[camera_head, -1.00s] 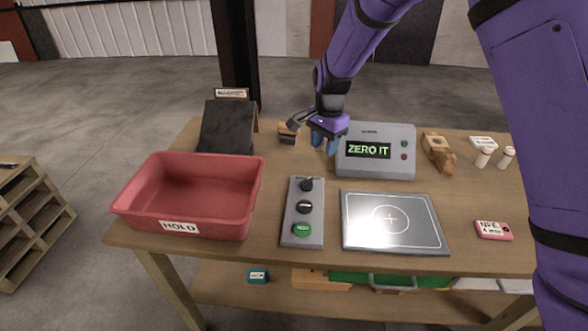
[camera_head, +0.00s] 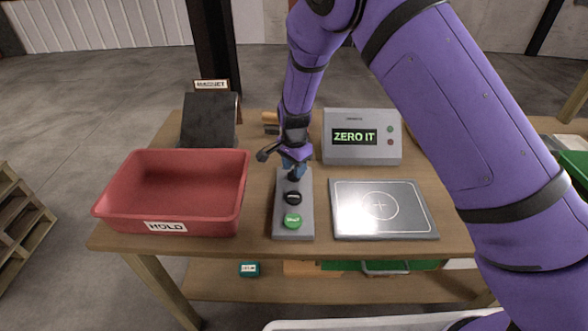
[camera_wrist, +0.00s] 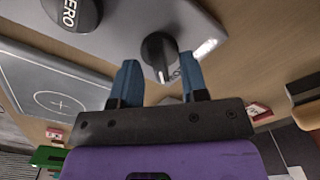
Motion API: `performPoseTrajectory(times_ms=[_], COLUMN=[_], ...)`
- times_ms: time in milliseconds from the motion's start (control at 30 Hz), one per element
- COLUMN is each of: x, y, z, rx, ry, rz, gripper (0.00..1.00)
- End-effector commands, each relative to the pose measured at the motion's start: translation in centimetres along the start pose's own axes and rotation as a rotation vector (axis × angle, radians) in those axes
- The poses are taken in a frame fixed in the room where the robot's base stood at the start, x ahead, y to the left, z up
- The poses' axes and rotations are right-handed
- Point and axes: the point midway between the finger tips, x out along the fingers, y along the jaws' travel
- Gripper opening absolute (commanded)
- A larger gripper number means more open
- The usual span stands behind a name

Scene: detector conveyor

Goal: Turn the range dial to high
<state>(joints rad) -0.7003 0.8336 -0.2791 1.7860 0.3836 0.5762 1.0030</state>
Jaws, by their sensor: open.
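The range dial (camera_wrist: 157,50) is a black round knob with a white pointer mark, at the far end of a narrow grey control panel (camera_head: 280,222). Lettering beside it is only partly readable in the wrist view. My gripper (camera_wrist: 160,76) is open, its two blue fingers apart and empty, with the dial just beyond and between the fingertips. I cannot tell whether they touch it. In the head view my gripper (camera_head: 293,170) is over the panel's far end and largely hides the dial.
A red HOLD bin (camera_head: 240,205) stands left of the panel. A grey plate with a crosshair (camera_head: 350,228) lies right of it. A display box (camera_head: 362,154) reading ZERO IT stands behind the plate. A dark sloped stand (camera_head: 208,122) is at the back left.

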Motion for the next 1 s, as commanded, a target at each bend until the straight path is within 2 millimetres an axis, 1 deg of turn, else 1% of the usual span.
performPoseTrajectory(times_ms=[33, 133, 433, 467, 500, 567, 600, 633, 1000], x=[0.46, 0.96, 1.11, 1.11, 1.11, 1.10, 1.10, 1.10, 1.08], y=[0.02, 0.01, -0.01, -0.01, -0.01, -0.01, 0.00, 0.00, 0.00], z=[-0.03, -0.04, -0.02, -0.02, -0.02, -0.02, -0.02, -0.02, -0.03], rx=[0.001, 0.001, 0.000, 0.000, 0.000, 0.000, 0.000, 0.000, -0.038], ry=[0.000, 0.000, 0.000, 0.000, 0.000, 0.000, 0.000, 0.000, 0.000], rz=[0.001, 0.000, -0.001, -0.001, -0.001, -0.001, -0.001, -0.001, -0.001], gripper=[0.40, 0.40, 0.40, 0.36, 0.27, 0.13, 0.04, 0.00, 0.00])
